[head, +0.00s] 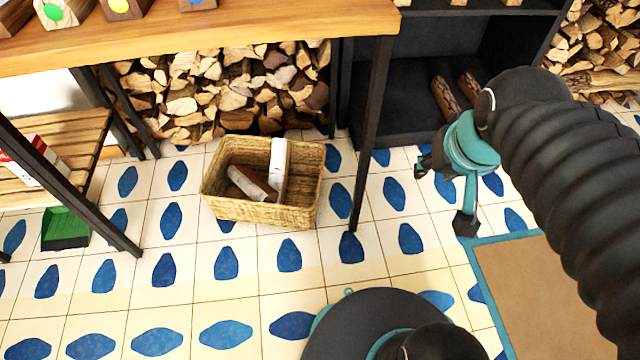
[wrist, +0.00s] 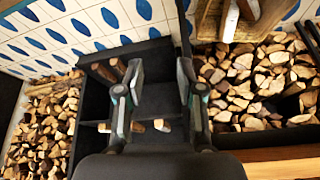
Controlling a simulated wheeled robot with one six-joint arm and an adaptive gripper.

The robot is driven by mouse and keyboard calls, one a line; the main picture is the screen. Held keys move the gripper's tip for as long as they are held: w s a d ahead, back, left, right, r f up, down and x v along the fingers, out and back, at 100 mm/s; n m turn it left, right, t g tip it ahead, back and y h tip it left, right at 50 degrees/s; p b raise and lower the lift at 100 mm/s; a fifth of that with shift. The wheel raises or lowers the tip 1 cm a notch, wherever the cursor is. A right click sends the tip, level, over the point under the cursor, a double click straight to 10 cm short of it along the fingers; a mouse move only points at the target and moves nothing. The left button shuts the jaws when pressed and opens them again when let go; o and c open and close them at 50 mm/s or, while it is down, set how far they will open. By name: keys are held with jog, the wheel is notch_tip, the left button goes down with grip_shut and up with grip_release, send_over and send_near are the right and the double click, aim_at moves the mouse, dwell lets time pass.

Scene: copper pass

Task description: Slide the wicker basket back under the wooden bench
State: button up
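The wicker basket (head: 262,213) stands on the tiled floor, a little skewed, between the black legs of the wooden bench (head: 200,38). Its near side lies close to the line between the two front feet. It holds brown and white-barked logs (head: 252,182). A firewood pile is behind it. In the wrist view part of the basket (wrist: 207,22) shows at the top right. My gripper (head: 443,195) is open and empty, right of the basket and the bench's right front leg, apart from both. Its two spread fingers also show in the wrist view (wrist: 160,82).
A black shelf unit (head: 400,105) with logs stands behind my gripper. A teal-edged brown mat (head: 530,300) lies at the lower right. A slatted rack (head: 75,135) and a green bin (head: 66,230) are left. The tiles before the basket are clear.

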jog(key=w+a+f+g+b, duration=0.1)
jog(key=w+a+f+g, duration=0.1)
jog(key=w+a+f, duration=0.45)
jog(key=g+b, duration=0.3)
send_near(316, 208)
jog(key=w, duration=0.3)
jog(key=shift+s+d+f+m+y, duration=0.15)
jog(key=shift+d+f+m+y, duration=0.15)
jog(key=shift+m+y, duration=0.1)
jog(key=f, duration=0.4)
jog(key=f+b, duration=0.1)
jog(key=f, duration=0.4)
jog(key=a+f+b, duration=0.1)
jog(key=f, duration=0.3)
jog(key=shift+a+f, duration=0.1)
jog(key=shift+f, duration=0.25)
grip_shut()
